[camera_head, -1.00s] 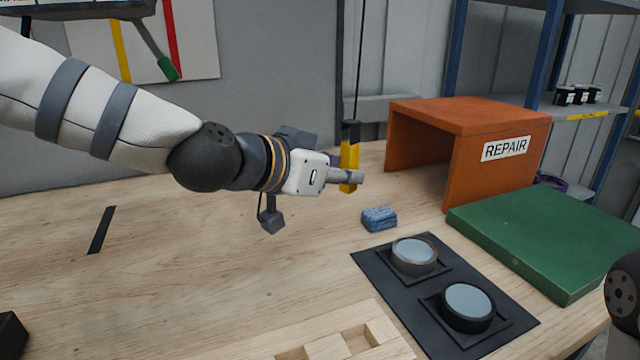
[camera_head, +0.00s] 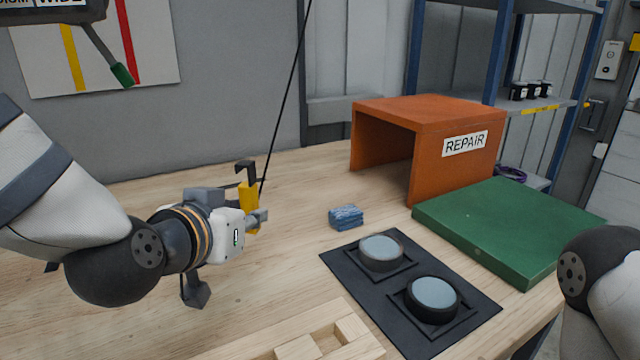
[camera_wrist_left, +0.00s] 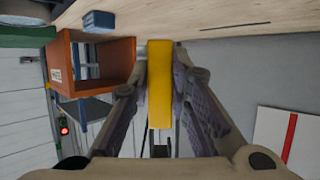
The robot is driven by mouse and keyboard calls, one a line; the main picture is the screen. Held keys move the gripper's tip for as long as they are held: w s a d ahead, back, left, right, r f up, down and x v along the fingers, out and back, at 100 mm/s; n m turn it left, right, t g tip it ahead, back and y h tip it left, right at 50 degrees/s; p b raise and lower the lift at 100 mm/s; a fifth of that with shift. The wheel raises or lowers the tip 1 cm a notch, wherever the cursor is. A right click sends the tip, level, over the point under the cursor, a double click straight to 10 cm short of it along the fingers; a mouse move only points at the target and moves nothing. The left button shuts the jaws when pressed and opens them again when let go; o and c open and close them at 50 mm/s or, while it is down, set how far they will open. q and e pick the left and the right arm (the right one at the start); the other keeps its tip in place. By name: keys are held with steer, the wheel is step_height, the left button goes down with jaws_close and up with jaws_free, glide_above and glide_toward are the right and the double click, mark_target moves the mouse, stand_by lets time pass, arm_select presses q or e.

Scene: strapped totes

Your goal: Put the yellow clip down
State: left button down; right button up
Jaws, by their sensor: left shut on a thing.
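The yellow clip (camera_head: 249,196) has a dark hook at its top and hangs on a thin black cord that runs up out of view. My left gripper (camera_head: 258,217) is shut on the clip and holds it above the wooden bench, left of the blue sponge. In the left wrist view the clip (camera_wrist_left: 160,85) stands between the two fingers (camera_wrist_left: 160,105). The gripper hides part of the clip in the head view. My right gripper is out of view; only part of my right arm shows at the right edge.
A blue sponge (camera_head: 346,217) lies on the wooden bench (camera_head: 290,265). A black mat (camera_head: 345,262) with two round grey-topped pieces lies in front. An orange REPAIR box (camera_head: 428,112) and a green slab (camera_head: 510,225) stand to the right. Bare bench lies around the left gripper.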

arm_select(q)
steer(key=d+r+m+g+h, duration=0.1)
steer(key=d+r+m+h, duration=0.3)
steer(key=d+r+h, duration=0.15)
steer(key=m+g+b, duration=0.1)
steer(key=b, duration=0.1)
glide_above(283, 227)
steer(key=f, duration=0.9)
steer(key=shift+s+d, duration=0.1)
steer(key=shift+s, duration=0.15)
steer(key=shift+w+f+b, duration=0.15)
steer(key=shift+f+b, duration=0.1)
steer(key=shift+f, duration=0.6)
steer(key=shift+w+f+b, duration=0.15)
steer(key=shift+f+b, duration=0.05)
steer(key=shift+f, duration=0.65)
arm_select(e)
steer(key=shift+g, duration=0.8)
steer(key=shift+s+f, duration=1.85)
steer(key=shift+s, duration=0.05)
arm_select(q)
steer(key=shift+f, duration=0.2)
steer(key=c, duration=1.5)
jaws_free()
